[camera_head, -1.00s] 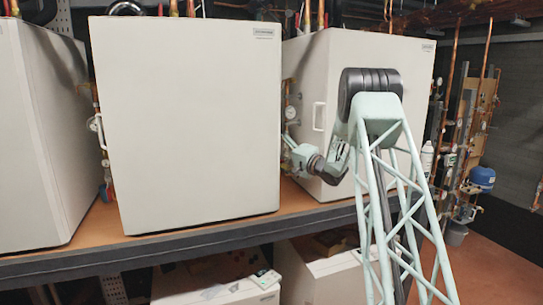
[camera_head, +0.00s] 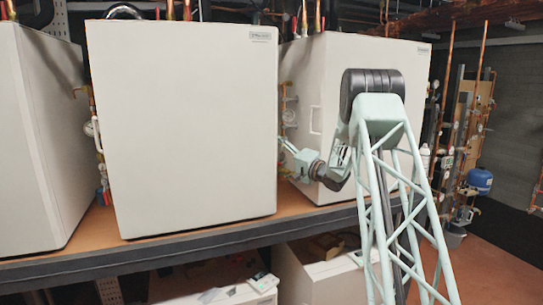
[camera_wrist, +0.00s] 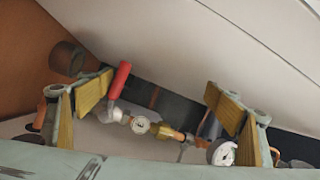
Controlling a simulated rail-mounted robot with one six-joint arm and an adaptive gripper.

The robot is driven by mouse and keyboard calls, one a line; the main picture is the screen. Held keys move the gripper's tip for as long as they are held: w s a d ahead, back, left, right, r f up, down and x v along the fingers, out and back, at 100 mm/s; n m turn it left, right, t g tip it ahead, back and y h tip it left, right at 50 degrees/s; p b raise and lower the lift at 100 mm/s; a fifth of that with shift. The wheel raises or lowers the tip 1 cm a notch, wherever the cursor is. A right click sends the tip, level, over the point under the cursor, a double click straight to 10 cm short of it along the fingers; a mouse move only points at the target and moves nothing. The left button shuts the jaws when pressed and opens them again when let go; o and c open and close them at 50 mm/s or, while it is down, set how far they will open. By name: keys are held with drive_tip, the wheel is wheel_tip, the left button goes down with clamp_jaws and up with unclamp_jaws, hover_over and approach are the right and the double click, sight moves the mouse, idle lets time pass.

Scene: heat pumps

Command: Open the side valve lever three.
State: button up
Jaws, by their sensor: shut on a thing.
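A red valve lever (camera_wrist: 120,80) shows in the wrist view on a silver valve, part of a row of fittings with a small dial and brass parts (camera_wrist: 158,130). The lever is close beside the left finger. Contact at the right finger is not clear. In the head view my gripper (camera_head: 283,143) reaches into the gap between two white units, and its tip is partly hidden. The lever cannot be made out there, nor which number it bears.
The middle white unit (camera_head: 185,130) and the right one (camera_head: 365,75) leave a narrow gap with pipes and gauges. A pressure gauge (camera_wrist: 222,152) sits by the right finger. The units stand on an orange-brown shelf (camera_head: 110,228).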

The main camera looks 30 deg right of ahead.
drive_tip(key=shift+s+d+r, duration=0.2)
drive_tip(key=shift+s+r, duration=0.05)
drive_tip(key=shift+s, duration=0.3)
drive_tip(key=shift+s+d+r, duration=0.15)
drive_tip(key=shift+s+r, duration=0.05)
drive_tip(key=shift+s, duration=0.35)
drive_tip(key=shift+s+d+r, duration=0.2)
drive_tip(key=shift+s+r, duration=0.05)
drive_tip(key=shift+s, duration=0.3)
drive_tip(key=shift+c, duration=0.4)
drive_tip(key=shift+s+r, duration=0.1)
drive_tip(key=shift+s, duration=0.35)
drive_tip(key=c, duration=0.6)
drive_tip(key=shift+s+d, duration=0.15)
drive_tip(key=shift+s, duration=0.05)
drive_tip(key=c, duration=0.9)
drive_tip(key=shift+w+f, duration=0.1)
drive_tip(key=shift+f, duration=0.35)
drive_tip(key=shift+c, duration=1.4)
drive_tip(key=a+f+b+v, duration=0.1)
drive_tip(key=v, duration=0.8)
drive_tip(key=shift+s+f+b, duration=0.3)
drive_tip(key=shift+s+f, duration=0.05)
drive_tip(key=shift+s, duration=0.1)
drive_tip(key=shift+c, duration=1.4)
